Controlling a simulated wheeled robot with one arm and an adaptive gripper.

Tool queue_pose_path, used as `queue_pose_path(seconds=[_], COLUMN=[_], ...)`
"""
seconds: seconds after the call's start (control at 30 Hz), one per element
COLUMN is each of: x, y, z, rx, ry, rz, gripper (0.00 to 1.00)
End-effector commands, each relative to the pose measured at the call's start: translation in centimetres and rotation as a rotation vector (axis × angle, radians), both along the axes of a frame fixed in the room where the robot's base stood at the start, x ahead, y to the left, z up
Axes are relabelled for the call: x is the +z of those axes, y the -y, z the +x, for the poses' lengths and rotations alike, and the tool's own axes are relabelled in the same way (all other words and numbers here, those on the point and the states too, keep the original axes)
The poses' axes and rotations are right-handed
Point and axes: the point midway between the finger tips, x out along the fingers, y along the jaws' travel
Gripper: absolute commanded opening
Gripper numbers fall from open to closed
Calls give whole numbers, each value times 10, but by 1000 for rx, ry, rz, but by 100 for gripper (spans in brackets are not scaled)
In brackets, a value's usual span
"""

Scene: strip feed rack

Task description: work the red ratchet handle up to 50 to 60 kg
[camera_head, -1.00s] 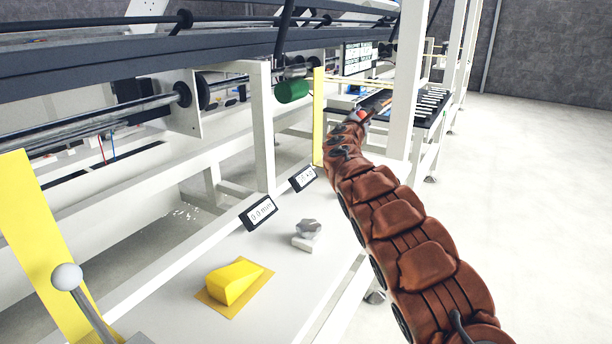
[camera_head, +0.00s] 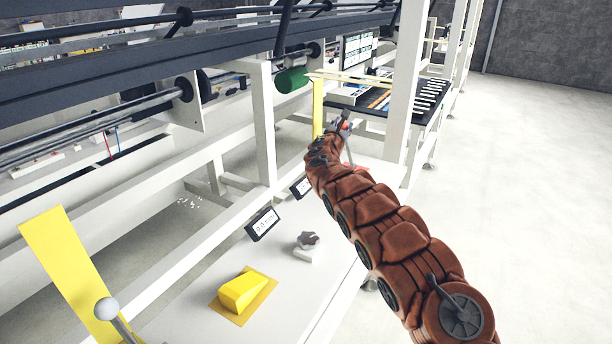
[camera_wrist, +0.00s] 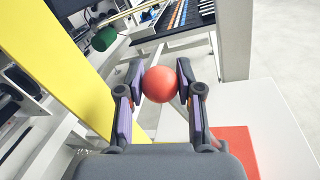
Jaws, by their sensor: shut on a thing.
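The red ball knob of the ratchet handle (camera_wrist: 160,84) sits between the two fingers of my gripper (camera_wrist: 161,90) in the wrist view. The fingers are shut on it from both sides. In the head view my gripper (camera_head: 343,127) is at the far end of my arm, beside the yellow post, with a little red showing. A thin shaft (camera_head: 349,154) slants down below it. A red plate (camera_wrist: 236,146) lies on the white surface below, right of the fingers. A small display (camera_head: 301,187) is partly cut off by my arm, and its reading is not legible.
A nearer display (camera_head: 262,224) stands on the white bench (camera_head: 210,322), with a grey knob (camera_head: 307,240) and a yellow wedge (camera_head: 242,292). A yellow post (camera_head: 318,108) and a white upright (camera_head: 402,85) stand close to my gripper. The floor at right is clear.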

Motion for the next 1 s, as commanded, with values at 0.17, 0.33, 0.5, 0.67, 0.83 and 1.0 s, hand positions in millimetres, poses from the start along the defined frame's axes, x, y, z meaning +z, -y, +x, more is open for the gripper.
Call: queue_pose_path(seconds=[0.17, 0.33, 0.5, 0.67, 0.83, 1.0], x=[3, -4, -4, -4, -4, -5], y=[-7, -10, -10, -10, -10, -11], z=[6, 8, 8, 8, 8, 7], rx=[0, 0, -1, -1, 0, 0], ry=[-40, -55, -54, -53, -53, -53], rz=[-54, -75, -75, -75, -74, -74], gripper=[2, 2, 2, 37, 44, 44])
